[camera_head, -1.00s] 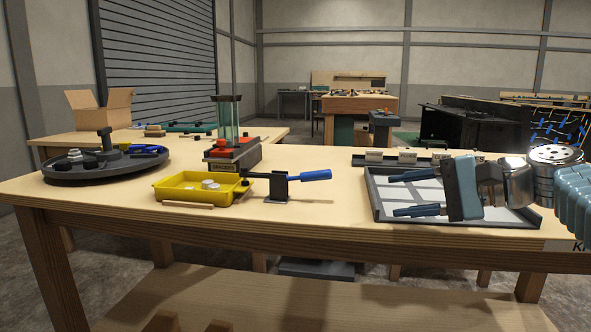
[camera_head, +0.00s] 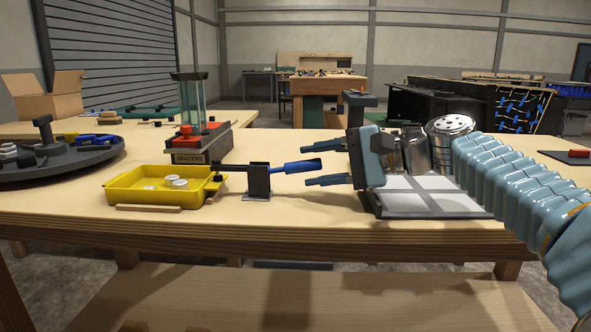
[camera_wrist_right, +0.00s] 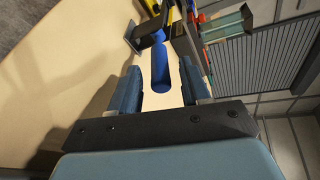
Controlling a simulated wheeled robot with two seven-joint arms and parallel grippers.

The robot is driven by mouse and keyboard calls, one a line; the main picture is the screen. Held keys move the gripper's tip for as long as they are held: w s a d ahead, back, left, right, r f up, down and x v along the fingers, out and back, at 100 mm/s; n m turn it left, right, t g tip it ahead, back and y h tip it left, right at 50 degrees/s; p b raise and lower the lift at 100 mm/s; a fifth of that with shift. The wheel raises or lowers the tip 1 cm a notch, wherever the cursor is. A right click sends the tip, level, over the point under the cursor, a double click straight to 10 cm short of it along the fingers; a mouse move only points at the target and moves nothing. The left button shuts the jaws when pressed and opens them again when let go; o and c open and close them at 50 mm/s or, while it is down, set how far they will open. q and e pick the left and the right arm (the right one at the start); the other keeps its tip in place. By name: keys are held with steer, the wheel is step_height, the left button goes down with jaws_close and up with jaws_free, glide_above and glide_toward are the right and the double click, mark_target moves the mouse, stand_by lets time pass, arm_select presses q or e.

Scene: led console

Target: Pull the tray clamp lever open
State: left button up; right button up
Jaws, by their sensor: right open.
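The tray clamp is a dark upright bracket (camera_head: 257,181) with a blue-handled lever (camera_head: 303,166) pointing right, roughly level. Its dark arm reaches left to the rim of the yellow tray (camera_head: 120,192), which holds a few pale round pieces (camera_head: 176,182). My right gripper (camera_head: 326,162) is open, its fingers pointing left towards the handle's end. In the right wrist view, the blue handle (camera_wrist_right: 161,66) lies between the two open fingers (camera_wrist_right: 161,88), with no visible contact on either side. My left gripper is not in view.
A spacer dispenser (camera_head: 200,145) stands behind the yellow tray. A dark round turntable (camera_head: 70,165) with parts is at the left. A grey-framed panel tray (camera_head: 430,200) lies under my right wrist. The table front between the clamp and that tray is clear.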

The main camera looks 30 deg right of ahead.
mark_target(296, 168)
steer(key=shift+x, duration=2.15)
jaws_close()
